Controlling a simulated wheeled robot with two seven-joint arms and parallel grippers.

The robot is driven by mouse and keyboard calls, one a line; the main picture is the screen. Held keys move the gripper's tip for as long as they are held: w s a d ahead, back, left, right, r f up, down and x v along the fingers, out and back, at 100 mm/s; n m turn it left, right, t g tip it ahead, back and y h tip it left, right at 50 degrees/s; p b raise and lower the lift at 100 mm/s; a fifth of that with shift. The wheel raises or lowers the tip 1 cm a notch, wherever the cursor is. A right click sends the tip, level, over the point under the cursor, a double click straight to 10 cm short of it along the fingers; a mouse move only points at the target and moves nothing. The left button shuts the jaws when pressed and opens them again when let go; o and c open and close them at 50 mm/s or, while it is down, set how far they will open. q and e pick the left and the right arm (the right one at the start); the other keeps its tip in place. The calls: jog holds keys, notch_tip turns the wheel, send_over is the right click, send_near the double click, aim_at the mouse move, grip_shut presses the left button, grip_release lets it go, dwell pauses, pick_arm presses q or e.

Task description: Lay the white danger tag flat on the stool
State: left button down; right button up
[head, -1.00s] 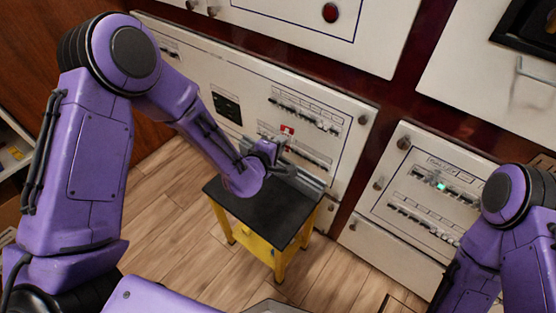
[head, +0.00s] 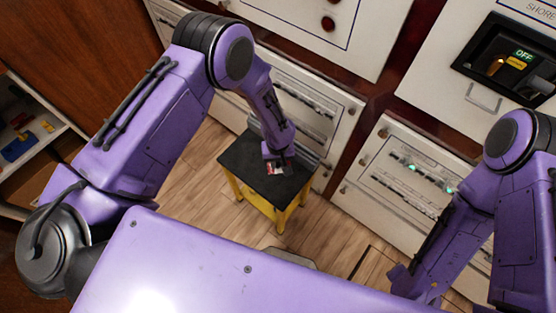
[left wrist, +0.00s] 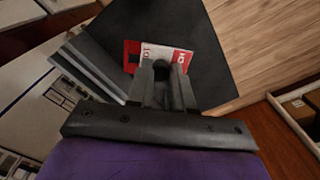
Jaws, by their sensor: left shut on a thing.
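The danger tag (head: 276,169), white with red parts, is at my left gripper (head: 275,160), over the black top of the stool (head: 245,160). In the left wrist view the tag (left wrist: 150,52) shows just beyond the fingertips of the left gripper (left wrist: 167,68), with the stool top (left wrist: 205,60) behind it. The left gripper is shut on the tag's near edge. The tag looks roughly level with the top and close to it; I cannot tell if it touches. The stool has yellow legs. My right arm is at the right; its gripper is not clearly visible.
Breaker panels (head: 305,100) stand close behind the stool, and another panel (head: 398,175) is to its right. A grey metal ledge (left wrist: 88,68) runs along the stool's panel side. A shelf with small items (head: 25,140) is at the far left. Wooden floor is open in front.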

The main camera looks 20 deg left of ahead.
pick_arm(q)
jog(key=shift+r, duration=0.2)
notch_tip(320, 180, down, 9)
jog(key=b, duration=0.6)
jog(key=shift+r+b, duration=0.15)
jog(key=shift+b, duration=0.25)
jog(key=shift+f+b, duration=0.5)
jog(key=shift+f, duration=0.1)
jog(key=c, duration=0.9)
grip_release()
notch_tip(320, 180, up, 11)
jog(key=shift+f, duration=0.15)
